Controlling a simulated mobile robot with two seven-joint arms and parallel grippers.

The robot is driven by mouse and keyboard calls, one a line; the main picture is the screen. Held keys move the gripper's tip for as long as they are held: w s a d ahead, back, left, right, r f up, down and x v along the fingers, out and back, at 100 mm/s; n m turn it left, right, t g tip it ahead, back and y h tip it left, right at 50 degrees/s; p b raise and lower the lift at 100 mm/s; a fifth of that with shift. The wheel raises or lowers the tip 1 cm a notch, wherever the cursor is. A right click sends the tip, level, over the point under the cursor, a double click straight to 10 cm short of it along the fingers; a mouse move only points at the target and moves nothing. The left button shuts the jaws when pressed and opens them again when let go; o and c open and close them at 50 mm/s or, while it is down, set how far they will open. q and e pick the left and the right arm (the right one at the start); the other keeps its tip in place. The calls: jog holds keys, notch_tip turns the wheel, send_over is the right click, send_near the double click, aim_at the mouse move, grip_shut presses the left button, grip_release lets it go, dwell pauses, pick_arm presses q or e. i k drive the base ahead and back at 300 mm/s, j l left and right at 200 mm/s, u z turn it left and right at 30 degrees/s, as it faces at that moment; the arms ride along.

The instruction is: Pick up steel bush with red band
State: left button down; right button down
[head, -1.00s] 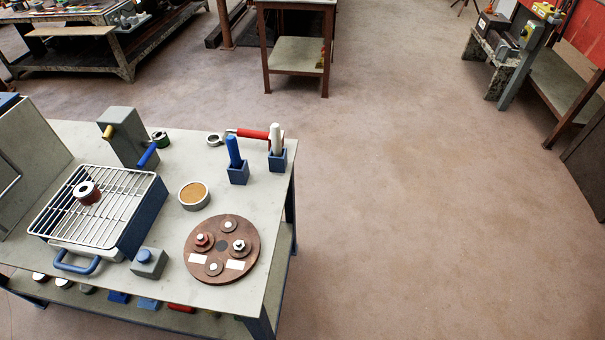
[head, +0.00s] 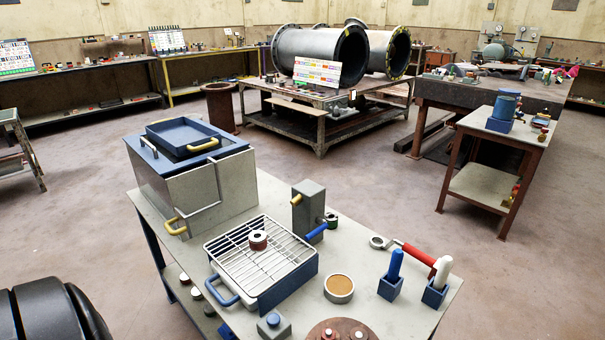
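The steel bush with red band (head: 258,240) stands on the wire rack (head: 283,262) of a blue tray, towards the rack's back left. Its top is pale steel with a dark hole, and a dark red band runs round its side. Nothing touches it but the rack. Neither of my grippers is in view.
A large grey box with a blue top (head: 193,180) stands left of the rack. A grey block with yellow and blue handles (head: 308,210) is behind it. A round tan-filled dish (head: 339,288) and blue holders (head: 390,288) are to the right.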

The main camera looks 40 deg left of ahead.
aim_at(257, 239)
jog(key=u, duration=1.65)
jog(key=i+j, duration=0.55)
jog(key=j, duration=0.15)
jog(key=i+j+z, duration=0.25)
jog(key=j+z, duration=0.2)
jog(key=i+j+z, duration=0.25)
jog(key=j+z, duration=0.25)
jog(key=l, duration=0.15)
